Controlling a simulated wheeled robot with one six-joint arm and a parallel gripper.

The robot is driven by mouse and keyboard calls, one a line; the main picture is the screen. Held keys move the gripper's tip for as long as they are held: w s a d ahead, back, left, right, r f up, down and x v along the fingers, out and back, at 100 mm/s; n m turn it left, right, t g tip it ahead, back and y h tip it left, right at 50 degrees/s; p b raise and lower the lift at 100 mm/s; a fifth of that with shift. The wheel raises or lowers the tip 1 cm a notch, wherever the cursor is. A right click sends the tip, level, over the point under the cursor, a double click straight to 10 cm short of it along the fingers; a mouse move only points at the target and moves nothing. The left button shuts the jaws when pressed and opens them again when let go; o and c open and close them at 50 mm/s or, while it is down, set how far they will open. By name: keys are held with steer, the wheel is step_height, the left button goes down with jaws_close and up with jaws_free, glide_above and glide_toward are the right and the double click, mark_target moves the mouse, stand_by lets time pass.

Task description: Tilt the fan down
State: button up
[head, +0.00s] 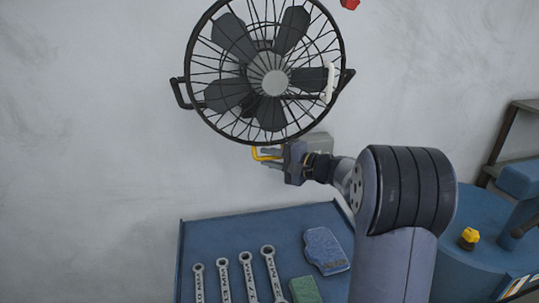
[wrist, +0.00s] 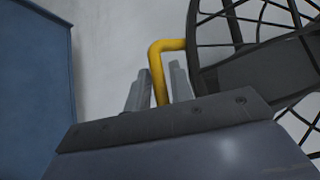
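The fan (head: 273,83) is a dark wire-caged fan with a grey hub, standing out from the wall in the upper middle of the head view. Its cage (wrist: 235,45) fills the right of the wrist view. A yellow bent handle (head: 262,155) shows below the cage; it also shows in the wrist view (wrist: 157,75). My gripper (head: 273,158) is at this handle, just under the cage. In the wrist view, my two grey fingers (wrist: 160,88) stand close on both sides of the yellow handle and appear shut on it. The finger tips are partly hidden in the head view.
A blue workbench (head: 215,228) below holds several wrenches (head: 247,275), a blue cloth-like item (head: 325,250) and a green block (head: 304,290). A blue drum-like thing (head: 470,268) with a yellow-topped part stands at right. A shelf (head: 505,145) is at the far right. The wall on the left is clear.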

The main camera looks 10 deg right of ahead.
steer(key=shift+c, duration=0.4)
jaws_close()
steer(key=shift+w+f+b, duration=0.1)
steer(key=shift+b, duration=0.35)
steer(key=w+r+n+t+y+b, duration=0.2)
steer(key=w+n+b, duration=0.1)
steer(key=w+b, duration=0.5)
steer(key=b, duration=0.3)
steer(key=shift+b, duration=0.4)
